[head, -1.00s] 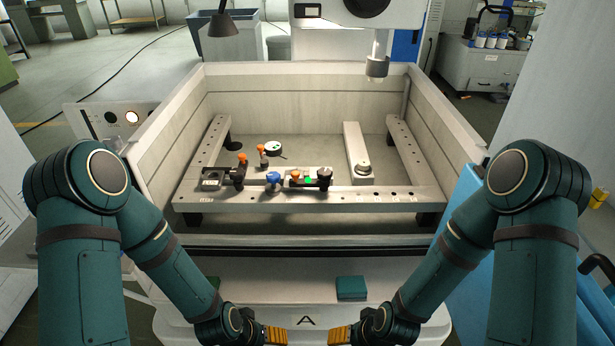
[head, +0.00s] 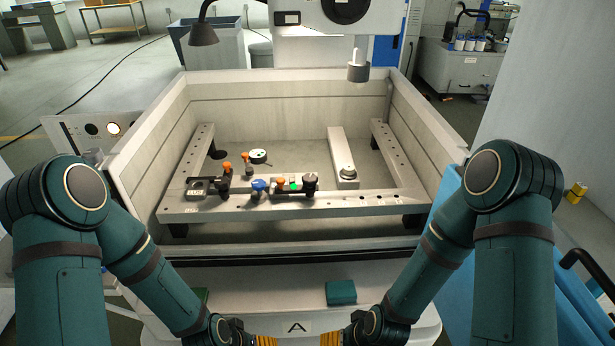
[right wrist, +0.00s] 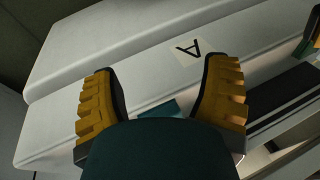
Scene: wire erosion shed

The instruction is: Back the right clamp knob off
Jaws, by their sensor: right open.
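On the work frame (head: 350,203) inside the white tank, a dark round knob (head: 310,182) stands at the right end of a small fixture with a green spot. A second dark knob (head: 224,184) stands at the left, by a dark block. A blue knob (head: 259,187) sits between them. Orange-topped parts (head: 246,158) stand nearby. My right gripper (head: 331,340) is low in front of the tank, well away from the knobs; the right wrist view shows it open and empty (right wrist: 163,78). My left gripper (head: 266,341) is cut off by the bottom edge, so its jaws cannot be judged.
The tank's front wall (head: 300,250) lies between my grippers and the fixtures. A teal block (head: 341,292) sits on the front ledge. A machine head nozzle (head: 358,68) hangs over the back right. A lamp (head: 203,34) hangs at the back left.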

